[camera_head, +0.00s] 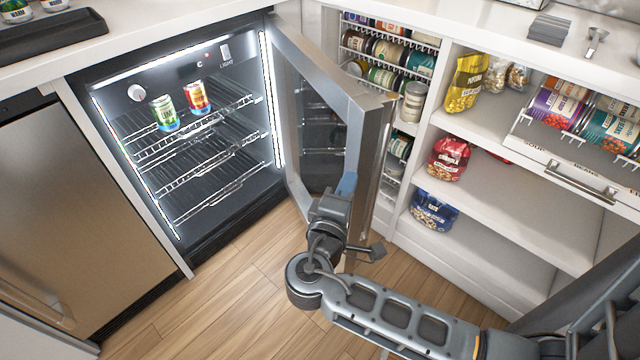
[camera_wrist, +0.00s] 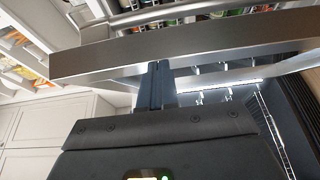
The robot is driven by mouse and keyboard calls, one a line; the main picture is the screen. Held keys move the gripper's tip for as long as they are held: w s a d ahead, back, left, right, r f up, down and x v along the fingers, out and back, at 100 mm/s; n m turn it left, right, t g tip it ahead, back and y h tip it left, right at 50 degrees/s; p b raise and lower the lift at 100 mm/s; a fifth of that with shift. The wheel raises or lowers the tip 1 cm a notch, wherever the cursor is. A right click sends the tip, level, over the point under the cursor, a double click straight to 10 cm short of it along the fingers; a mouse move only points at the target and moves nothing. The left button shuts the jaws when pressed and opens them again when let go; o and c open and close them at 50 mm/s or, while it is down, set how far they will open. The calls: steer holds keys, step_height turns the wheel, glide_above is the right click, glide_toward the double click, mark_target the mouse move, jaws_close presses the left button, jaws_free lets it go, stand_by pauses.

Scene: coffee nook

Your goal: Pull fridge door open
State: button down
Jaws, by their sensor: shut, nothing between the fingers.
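The under-counter fridge (camera_head: 180,130) has its steel-framed glass door (camera_head: 318,62) standing wide open, hinged on the right and swung out toward the pantry shelves. The door's steel edge also spans the wrist view (camera_wrist: 190,48). The vertical bar handle (camera_head: 377,165) is on the door's outer face. My gripper (camera_head: 347,184) is at the inner side of the door near its free edge. Its fingers (camera_wrist: 157,72) are shut with nothing between them and reach up to the door edge. I cannot tell whether they touch it.
Inside the lit fridge, a green can (camera_head: 165,112) and a red can (camera_head: 199,96) stand on the top wire shelf. Pantry shelves (camera_head: 505,185) with cans and bags are close behind the door. A steel appliance (camera_head: 70,220) is at left. Wooden floor (camera_head: 215,300) is clear before the fridge.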

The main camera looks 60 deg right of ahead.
steer(key=s+d+t, duration=0.1)
steer(key=s+d, duration=0.5)
steer(key=d, duration=0.3)
steer(key=s+d+n+t, duration=0.1)
steer(key=s+d, duration=0.6)
steer(key=d, duration=0.3)
steer(key=shift+n+t+y, duration=0.3)
steer(key=v, duration=0.7)
steer(key=shift+a, duration=0.3)
